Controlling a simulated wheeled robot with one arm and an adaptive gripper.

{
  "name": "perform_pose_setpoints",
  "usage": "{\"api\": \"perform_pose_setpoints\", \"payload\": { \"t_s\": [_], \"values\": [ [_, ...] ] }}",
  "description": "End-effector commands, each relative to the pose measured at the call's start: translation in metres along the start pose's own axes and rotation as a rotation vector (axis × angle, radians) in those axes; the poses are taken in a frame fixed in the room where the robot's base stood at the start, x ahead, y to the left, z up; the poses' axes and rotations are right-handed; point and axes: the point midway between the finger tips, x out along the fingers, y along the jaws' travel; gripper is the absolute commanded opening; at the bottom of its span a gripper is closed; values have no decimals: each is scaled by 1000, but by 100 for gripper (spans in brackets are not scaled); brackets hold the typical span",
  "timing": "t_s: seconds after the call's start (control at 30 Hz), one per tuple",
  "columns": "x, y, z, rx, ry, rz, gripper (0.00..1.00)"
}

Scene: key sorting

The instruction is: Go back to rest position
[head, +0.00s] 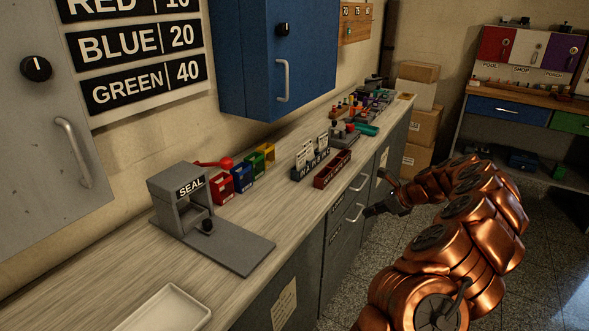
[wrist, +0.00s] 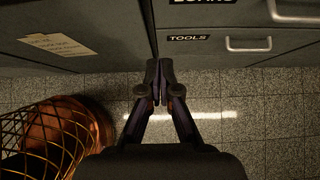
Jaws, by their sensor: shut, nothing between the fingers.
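My gripper (head: 377,193) is at the end of my copper arm, in front of the cabinet drawers and off the edge of the counter in the head view. In the wrist view my gripper (wrist: 159,82) points at the cabinet front, with its fingertips together and nothing between them. The floor shows below it. No held object is visible in either view.
The counter (head: 110,285) runs along the wall with a grey SEAL press (head: 181,203), coloured bins (head: 243,177) and a white tray (head: 168,309) on it. Drawer handles (head: 354,213) stick out near my gripper. Open tiled floor (head: 545,265) lies to the right.

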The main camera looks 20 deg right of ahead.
Motion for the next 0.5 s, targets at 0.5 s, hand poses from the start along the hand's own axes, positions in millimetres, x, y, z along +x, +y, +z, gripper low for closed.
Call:
{"api": "perform_pose_setpoints", "payload": {
  "t_s": [0.5],
  "values": [
    [10, 48, 57, -214, -12, 94, 0]
  ]
}}
